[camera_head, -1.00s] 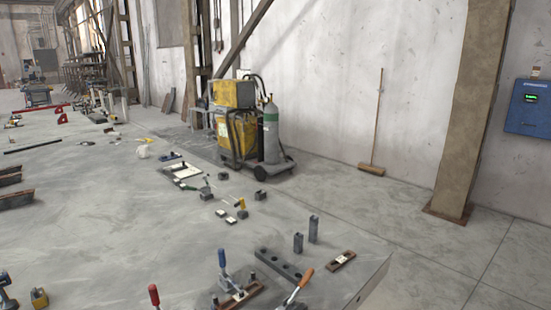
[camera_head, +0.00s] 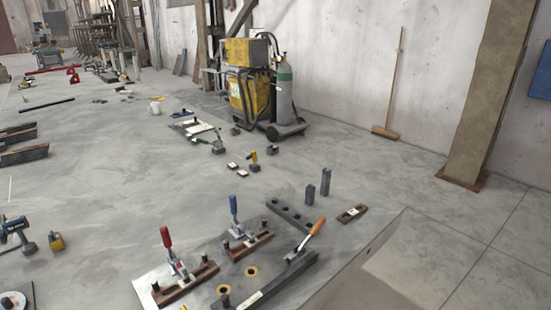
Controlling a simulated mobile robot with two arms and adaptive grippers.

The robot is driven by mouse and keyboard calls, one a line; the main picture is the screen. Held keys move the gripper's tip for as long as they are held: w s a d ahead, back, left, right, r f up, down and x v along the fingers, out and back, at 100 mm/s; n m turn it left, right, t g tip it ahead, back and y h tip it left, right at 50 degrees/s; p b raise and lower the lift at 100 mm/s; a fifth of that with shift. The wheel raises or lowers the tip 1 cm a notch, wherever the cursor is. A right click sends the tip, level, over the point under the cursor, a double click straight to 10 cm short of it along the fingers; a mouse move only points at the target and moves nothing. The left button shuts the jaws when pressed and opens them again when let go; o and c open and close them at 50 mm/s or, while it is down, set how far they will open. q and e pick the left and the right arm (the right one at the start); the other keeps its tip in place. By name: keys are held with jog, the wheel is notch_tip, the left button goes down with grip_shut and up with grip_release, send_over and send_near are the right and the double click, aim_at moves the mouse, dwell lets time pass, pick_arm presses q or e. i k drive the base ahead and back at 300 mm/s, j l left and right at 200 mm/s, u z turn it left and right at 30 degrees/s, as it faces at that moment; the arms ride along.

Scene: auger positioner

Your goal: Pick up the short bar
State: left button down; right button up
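Which piece is the short bar, I cannot tell for sure. Two short dark grey bars stand upright near the table's right edge, a lower one (camera_head: 309,194) and a taller one (camera_head: 325,182) beside it. A longer dark bar with holes (camera_head: 289,216) lies flat just in front of them. Neither of my grippers is in view.
A blue drill (camera_head: 17,234) is at the left. The table's middle is mostly clear.

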aim_at(353, 212)
jog(key=i+l+u, duration=0.1)
jog(key=u, duration=0.25)
jog(key=i+l+u, duration=0.1)
jog(key=l+u, duration=0.2)
jog(key=i+l+u, duration=0.1)
jog(key=u, duration=0.25)
jog(key=l, duration=0.05)
